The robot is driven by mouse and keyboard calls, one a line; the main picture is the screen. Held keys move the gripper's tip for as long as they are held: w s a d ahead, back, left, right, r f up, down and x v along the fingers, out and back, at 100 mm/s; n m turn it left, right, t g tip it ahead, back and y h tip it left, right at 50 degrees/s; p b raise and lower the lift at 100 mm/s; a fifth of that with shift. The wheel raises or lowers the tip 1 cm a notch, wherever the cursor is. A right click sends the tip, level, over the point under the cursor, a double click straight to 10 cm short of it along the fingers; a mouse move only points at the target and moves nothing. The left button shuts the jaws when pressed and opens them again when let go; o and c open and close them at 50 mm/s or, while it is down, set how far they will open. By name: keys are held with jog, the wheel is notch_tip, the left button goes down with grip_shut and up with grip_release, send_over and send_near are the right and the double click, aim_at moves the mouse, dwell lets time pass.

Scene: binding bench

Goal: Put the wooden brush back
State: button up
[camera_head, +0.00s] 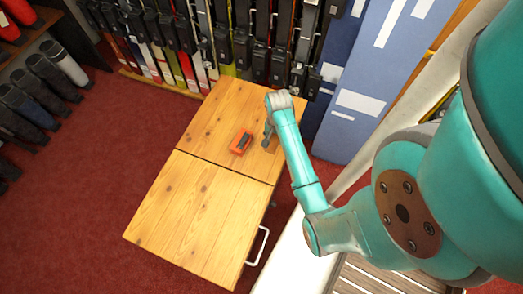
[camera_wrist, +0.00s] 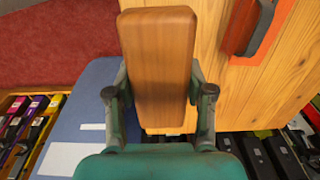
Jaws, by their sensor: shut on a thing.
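The wooden brush (camera_wrist: 160,60) fills the upper middle of the wrist view as a plain brown block with rounded edges. My gripper (camera_wrist: 160,100) is shut on it, one finger on each side. No bristles show, and its far side is hidden. In the head view my gripper (camera_head: 268,136) is over the right part of the far half of the wooden bench (camera_head: 205,215); the brush cannot be made out clearly there. I cannot tell how high the brush is above the bench.
An orange-red item with a dark insert (camera_head: 241,142) lies on the bench, left of my gripper; it also shows at the wrist view's upper right (camera_wrist: 258,30). Binders (camera_head: 190,45) line the back, with blue panels (camera_head: 370,70) at right. The near bench half is clear.

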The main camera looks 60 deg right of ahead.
jog(key=f, duration=0.5)
jog(key=shift+a, duration=0.25)
jog(key=shift+d+f, duration=0.1)
jog(key=shift+f, duration=2.25)
jog(key=shift+f, duration=0.15)
jog(key=o, duration=1.1)
